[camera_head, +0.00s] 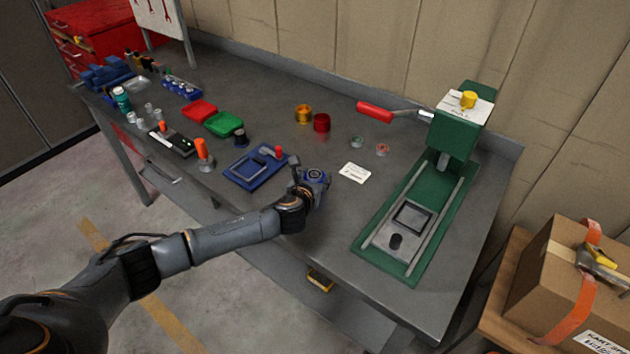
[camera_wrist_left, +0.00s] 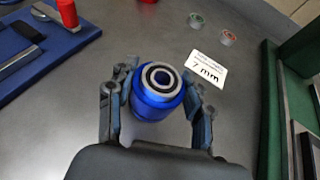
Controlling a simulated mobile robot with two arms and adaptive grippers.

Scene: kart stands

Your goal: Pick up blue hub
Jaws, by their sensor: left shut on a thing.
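The blue hub (camera_wrist_left: 158,92) is a blue cylinder with a silver bearing ring in its top. It stands upright between the fingers of my left gripper (camera_wrist_left: 160,105) in the left wrist view, and the fingers are shut on it. In the head view the hub (camera_head: 315,176) shows at the end of my left arm, over the table; whether it touches the tabletop I cannot tell. My left gripper (camera_head: 308,184) partly hides its near side. My right gripper is not in view.
A blue fixture (camera_head: 255,168) with a red-handled tool lies left of the hub. A white "7 mm" card (camera_head: 355,173) lies to its right. A green press (camera_head: 430,205) stands further right. Gold (camera_head: 303,114) and red (camera_head: 321,123) hubs stand behind. The tabletop in between is bare.

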